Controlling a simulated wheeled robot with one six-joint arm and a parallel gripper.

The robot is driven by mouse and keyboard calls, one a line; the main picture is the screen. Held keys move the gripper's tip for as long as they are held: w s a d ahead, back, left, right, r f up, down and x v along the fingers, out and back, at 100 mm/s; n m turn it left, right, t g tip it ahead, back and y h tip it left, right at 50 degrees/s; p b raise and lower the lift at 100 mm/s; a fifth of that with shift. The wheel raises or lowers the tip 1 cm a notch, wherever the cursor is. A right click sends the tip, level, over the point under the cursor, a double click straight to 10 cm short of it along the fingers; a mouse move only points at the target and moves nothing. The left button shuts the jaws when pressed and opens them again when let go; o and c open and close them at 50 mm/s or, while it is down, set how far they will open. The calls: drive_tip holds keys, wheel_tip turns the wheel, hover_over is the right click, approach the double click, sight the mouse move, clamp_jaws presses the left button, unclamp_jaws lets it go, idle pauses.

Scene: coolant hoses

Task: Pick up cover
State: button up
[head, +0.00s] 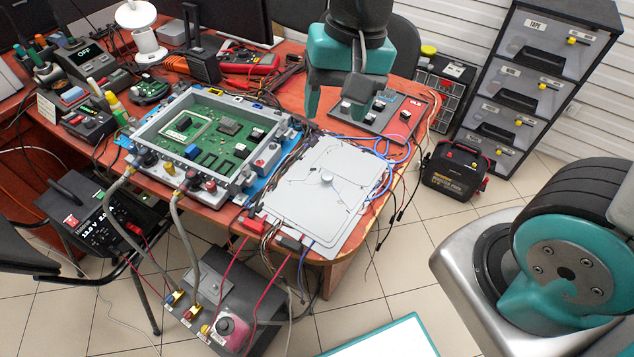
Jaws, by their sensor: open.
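The cover (300,200) looks to be the flat light grey plate with a small round knob (326,177) on its top. It lies on the red table, close to its front right edge. My teal gripper (336,108) hangs above the table, behind the plate in the picture. Its two fingers point down, are apart, and hold nothing. The gripper does not touch the plate. To the left of the plate is an open grey housing (160,130) with a green circuit board (215,138) inside.
Blue and red wires (385,160) run along the plate's right side. Two grey hoses (183,235) go from the housing down to a grey pump box (215,290) on the floor. A tray marked OLD (395,120) sits behind. Drawers (530,80) stand at right.

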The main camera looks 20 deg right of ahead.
drive_tip(key=w+d+f+m+h, duration=0.2)
drive_tip(key=w+f+m, duration=0.6)
hover_over(327, 175)
drive_tip(key=f, duration=1.1)
drive_tip(key=shift+a+f+b, duration=0.1)
drive_tip(key=shift+a+b, duration=0.1)
drive_tip(key=shift+b, duration=0.15)
drive_tip(key=shift+d+f, duration=0.2)
drive_tip(key=shift+f, duration=2.8)
drive_tip(key=c, duration=1)
drive_tip(key=shift+r, duration=0.15)
wheel_tip(327, 175, up, 20)
drive_tip(key=shift+f+p, duration=0.1)
drive_tip(key=shift+p, duration=0.4)
